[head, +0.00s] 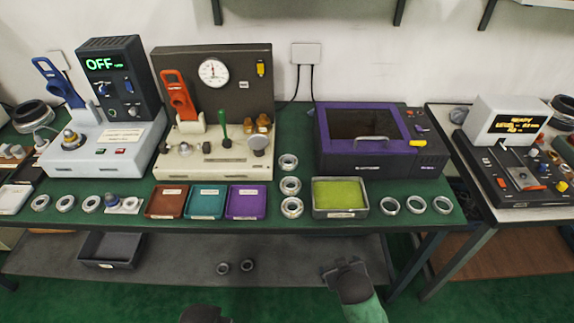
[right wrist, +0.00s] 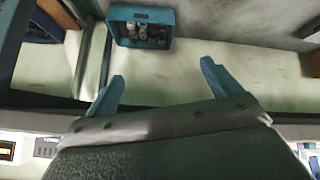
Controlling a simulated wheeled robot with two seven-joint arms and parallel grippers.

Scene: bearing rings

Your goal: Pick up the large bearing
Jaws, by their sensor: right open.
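Silver bearing rings lie on the green bench in the head view. Three are in a column at the centre, the front one (head: 292,207) looking slightly larger. Three more lie in a row at the left (head: 66,203), and three thinner rings lie at the right (head: 416,205). I cannot tell for sure which is the large bearing. My right gripper (head: 345,268) is low in front of the bench, apart from all rings; in the right wrist view (right wrist: 162,88) its blue fingers are spread and empty. My left gripper (head: 205,313) shows only partly at the bottom edge.
Red (head: 166,202), teal (head: 206,202) and purple (head: 246,202) trays sit left of the centre rings. A tray with a yellow-green pad (head: 340,198) and a purple machine (head: 376,145) are right of them. A lower shelf (head: 180,262) carries a grey bin (head: 108,249) and two dark rings (head: 235,267).

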